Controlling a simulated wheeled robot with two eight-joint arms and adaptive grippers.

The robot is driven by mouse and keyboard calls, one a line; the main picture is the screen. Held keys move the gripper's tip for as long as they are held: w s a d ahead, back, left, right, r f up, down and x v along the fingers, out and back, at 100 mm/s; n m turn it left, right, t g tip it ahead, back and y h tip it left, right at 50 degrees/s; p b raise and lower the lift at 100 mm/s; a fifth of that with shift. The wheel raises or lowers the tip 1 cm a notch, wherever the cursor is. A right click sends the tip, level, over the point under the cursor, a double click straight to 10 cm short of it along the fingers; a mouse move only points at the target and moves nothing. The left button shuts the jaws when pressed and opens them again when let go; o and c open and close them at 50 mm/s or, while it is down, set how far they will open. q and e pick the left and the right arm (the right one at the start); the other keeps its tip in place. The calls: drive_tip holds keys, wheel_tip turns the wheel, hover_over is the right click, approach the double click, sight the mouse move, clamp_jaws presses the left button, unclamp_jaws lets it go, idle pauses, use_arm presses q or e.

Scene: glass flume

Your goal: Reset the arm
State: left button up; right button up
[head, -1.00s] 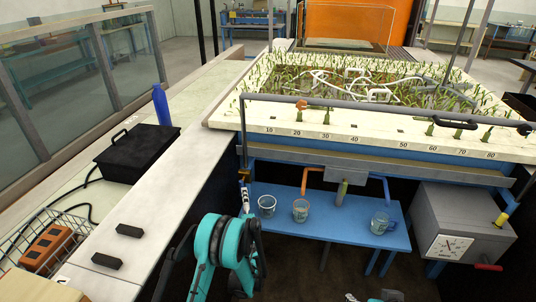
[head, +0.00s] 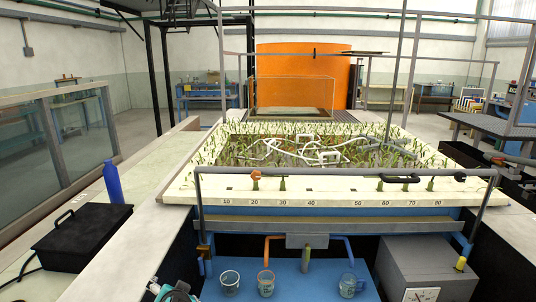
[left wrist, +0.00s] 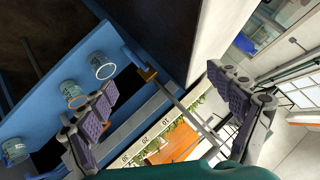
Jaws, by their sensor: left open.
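My left gripper (left wrist: 162,80) is open in the left wrist view, its two purple-padded fingers wide apart with nothing between them. In the head view only a small teal and dark part of my left arm shows at the bottom edge, left of the cups. My right gripper is in neither view. Three clear cups stand on the low blue table (head: 310,272): a left cup (head: 229,282), a middle cup (head: 266,283) with an orange rim, and a right cup (head: 350,285). The left wrist view shows the cups tilted, beyond the left finger and apart from it.
The planted flume bed (head: 320,196) with a numbered white edge lies behind the blue table, with a grey rail (head: 345,172) across its front. A black case (head: 82,237) and a blue bottle (head: 113,182) stand on the left ledge. A grey box (head: 428,270) stands right.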

use_arm(q)
drive_tip(key=s+d+f+n+g+h, duration=0.1)
drive_tip(key=s+d, duration=0.3)
drive_tip(key=s, duration=0.6)
drive_tip(key=s+d+f+n+g+h, duration=0.1)
drive_tip(key=s+d+f+n+h, duration=0.1)
drive_tip(key=s, duration=0.8)
drive_tip(key=shift+d+f+g+h, duration=0.4)
drive_tip(key=shift+d+h, duration=0.5)
drive_tip(key=shift+d, duration=0.15)
drive_tip(key=shift+s, duration=0.1)
